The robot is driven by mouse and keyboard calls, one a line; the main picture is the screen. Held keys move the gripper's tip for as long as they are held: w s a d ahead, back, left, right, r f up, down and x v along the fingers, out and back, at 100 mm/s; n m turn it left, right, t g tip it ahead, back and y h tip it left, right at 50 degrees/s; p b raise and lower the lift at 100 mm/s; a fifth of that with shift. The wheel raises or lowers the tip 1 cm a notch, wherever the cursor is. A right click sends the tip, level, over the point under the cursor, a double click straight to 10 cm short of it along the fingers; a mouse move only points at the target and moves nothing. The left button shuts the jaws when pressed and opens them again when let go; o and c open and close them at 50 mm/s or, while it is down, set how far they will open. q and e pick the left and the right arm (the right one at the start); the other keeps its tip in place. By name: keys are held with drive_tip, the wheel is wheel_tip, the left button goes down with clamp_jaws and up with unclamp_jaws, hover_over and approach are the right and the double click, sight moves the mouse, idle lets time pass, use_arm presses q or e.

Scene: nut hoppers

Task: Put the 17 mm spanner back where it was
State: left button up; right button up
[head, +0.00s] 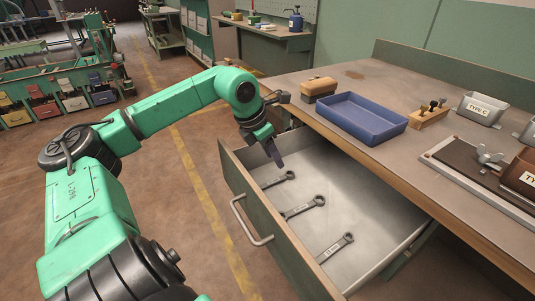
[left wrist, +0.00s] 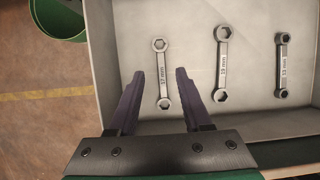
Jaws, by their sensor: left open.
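The drawer (head: 376,229) is pulled out and holds three spanners lying flat and apart. The spanner nearest my left gripper (head: 278,180) lies toward the drawer's far end. In the left wrist view this spanner (left wrist: 162,75) has a small label that looks like 17 mm, though 12 mm is possible. A larger middle spanner (head: 303,207) and a third spanner (head: 335,248) lie nearer in the head view. My left gripper (head: 274,153) is open and empty above the drawer. In the left wrist view its fingers (left wrist: 159,100) appear either side of the first spanner's lower end, not closed on it.
The bench above the drawer carries a blue tray (head: 371,138), a brown block (head: 319,87), a wooden stand with bolts (head: 429,113) and a TYPE C hopper (head: 481,108). The drawer's front has a handle (head: 250,222). A green bin (left wrist: 60,18) stands beside the drawer.

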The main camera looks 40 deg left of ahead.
use_arm(q)
drive_tip(key=b+v, duration=0.1)
drive_tip(key=v, duration=0.3)
drive_tip(key=shift+s, duration=0.1)
use_arm(e)
drive_tip(key=w+r, duration=0.2)
drive_tip(key=w, duration=0.1)
drive_tip(key=shift+w+a+r, duration=0.1)
drive_tip(key=shift+w+a, duration=0.1)
drive_tip(key=shift+a, duration=0.2)
